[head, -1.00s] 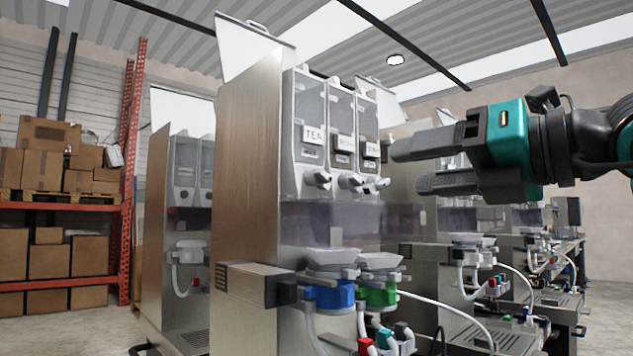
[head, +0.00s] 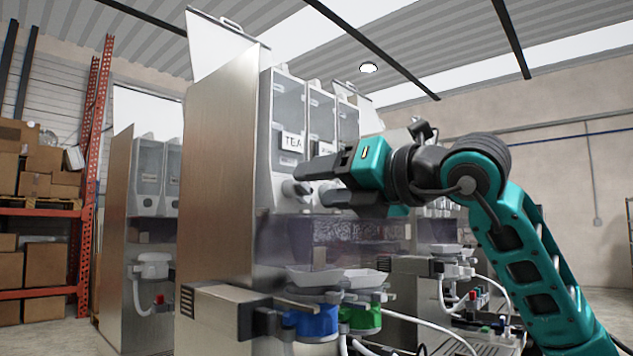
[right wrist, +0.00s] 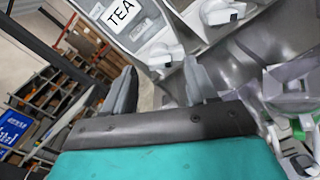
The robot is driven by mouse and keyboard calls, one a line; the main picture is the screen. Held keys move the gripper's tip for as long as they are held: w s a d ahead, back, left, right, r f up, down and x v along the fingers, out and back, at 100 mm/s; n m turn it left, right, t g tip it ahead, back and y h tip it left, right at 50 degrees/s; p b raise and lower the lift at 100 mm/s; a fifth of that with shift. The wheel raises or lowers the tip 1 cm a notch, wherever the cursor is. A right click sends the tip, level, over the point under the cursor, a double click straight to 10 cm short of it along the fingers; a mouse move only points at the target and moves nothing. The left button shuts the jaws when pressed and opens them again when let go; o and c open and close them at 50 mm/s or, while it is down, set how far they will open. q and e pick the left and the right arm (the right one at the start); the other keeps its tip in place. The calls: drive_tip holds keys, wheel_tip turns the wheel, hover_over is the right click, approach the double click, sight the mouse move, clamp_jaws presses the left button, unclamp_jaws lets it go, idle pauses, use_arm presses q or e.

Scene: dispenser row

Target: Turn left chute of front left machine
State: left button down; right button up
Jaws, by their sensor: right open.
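The front left machine (head: 215,160) has a tall metal side panel and a row of clear canisters. The left canister (head: 288,110) carries a TEA label (head: 291,142), which also shows in the right wrist view (right wrist: 122,12). In the right wrist view the chute (right wrist: 160,54) lies just beyond and between the open fingers (right wrist: 158,84). Contact cannot be told. The gripper hides the other chutes in the head view.
Below are white funnels (head: 315,278) with a blue valve (head: 312,322) and a green valve (head: 362,318). Another machine (head: 145,220) stands to the left, and orange shelving with boxes (head: 38,190) is behind it. More machines (head: 440,262) stand to the right.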

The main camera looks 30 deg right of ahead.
drive_tip(key=shift+w+a, duration=0.25)
drive_tip(key=shift+w, duration=0.45)
use_arm(q)
drive_tip(key=shift+w+r, duration=0.15)
drive_tip(key=shift+r, duration=0.05)
use_arm(e)
drive_tip(key=shift+w, duration=0.15)
use_arm(q)
drive_tip(key=shift+w+r, duration=0.1)
use_arm(e)
drive_tip(key=c, duration=1.1)
drive_tip(key=shift+o, duration=0.2)
